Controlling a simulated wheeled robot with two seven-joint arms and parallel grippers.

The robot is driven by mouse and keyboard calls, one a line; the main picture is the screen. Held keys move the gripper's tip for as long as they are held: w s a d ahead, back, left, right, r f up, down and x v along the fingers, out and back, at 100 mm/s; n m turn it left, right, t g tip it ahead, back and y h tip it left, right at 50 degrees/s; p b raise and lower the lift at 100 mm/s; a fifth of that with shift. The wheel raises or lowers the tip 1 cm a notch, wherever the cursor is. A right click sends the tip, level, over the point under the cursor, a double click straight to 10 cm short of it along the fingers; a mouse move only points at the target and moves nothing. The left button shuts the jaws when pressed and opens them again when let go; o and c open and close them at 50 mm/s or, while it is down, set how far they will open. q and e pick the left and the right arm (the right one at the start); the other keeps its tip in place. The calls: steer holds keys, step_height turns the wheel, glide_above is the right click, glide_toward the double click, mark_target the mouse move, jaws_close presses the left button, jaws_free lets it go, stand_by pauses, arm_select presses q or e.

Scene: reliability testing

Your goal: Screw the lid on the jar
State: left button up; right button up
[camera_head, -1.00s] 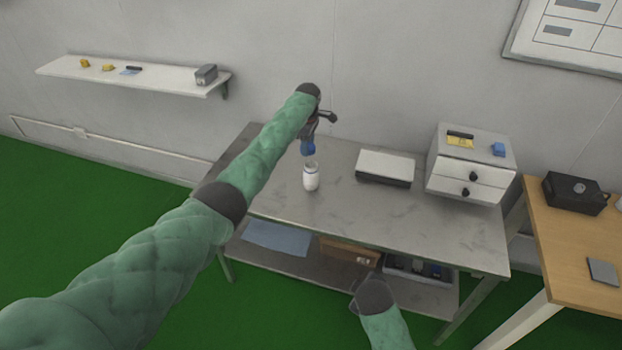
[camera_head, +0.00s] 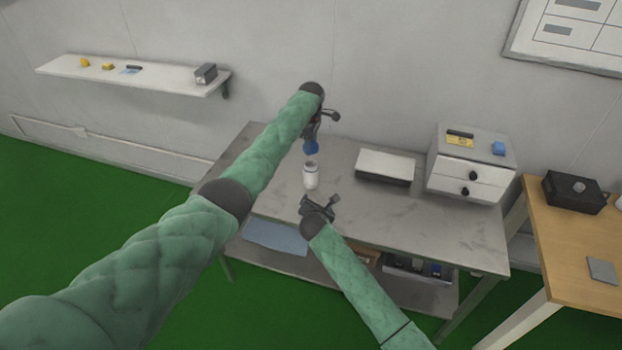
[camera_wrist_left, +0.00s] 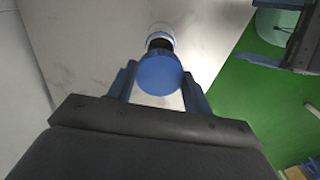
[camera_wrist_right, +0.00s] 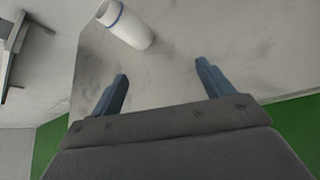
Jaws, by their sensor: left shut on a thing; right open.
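A white jar (camera_head: 310,179) with a blue band near its mouth stands upright and open on the grey metal table (camera_head: 440,231). My left gripper (camera_head: 312,143) is shut on the blue lid (camera_head: 311,149) and holds it just above and behind the jar. In the left wrist view the lid (camera_wrist_left: 160,74) sits between the fingers, with the jar (camera_wrist_left: 160,35) partly hidden beyond it. My right gripper (camera_head: 320,203) is open and empty, in front of the jar. In the right wrist view the jar (camera_wrist_right: 127,25) lies ahead of the spread fingers, not between them.
A white-topped box (camera_head: 385,165) and a drawer unit (camera_head: 471,165) stand on the right of the table. A wall shelf (camera_head: 130,77) with small items is at the left. A wooden table (camera_head: 570,251) is at the far right. The table's left side is clear.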

mark_target(311, 175)
steer(key=w+a+r+n+t, duration=0.1)
steer(key=w+a+r+n, duration=0.1)
steer(key=w+n, duration=0.4)
steer(key=shift+w+a+r+t, duration=0.2)
steer(key=shift+w+a+t, duration=0.1)
steer(key=shift+w, duration=0.55)
steer(key=shift+w, duration=0.1)
steer(key=x, duration=1.1)
steer(key=shift+w+a+f, duration=0.1)
steer(key=shift+w+f, duration=0.15)
steer(key=shift+w, duration=0.05)
steer(key=c, duration=1.5)
arm_select(q)
steer(key=shift+f, duration=2.5)
steer(key=shift+f, duration=0.15)
steer(key=shift+f, duration=0.7)
steer(key=shift+f, duration=0.6)
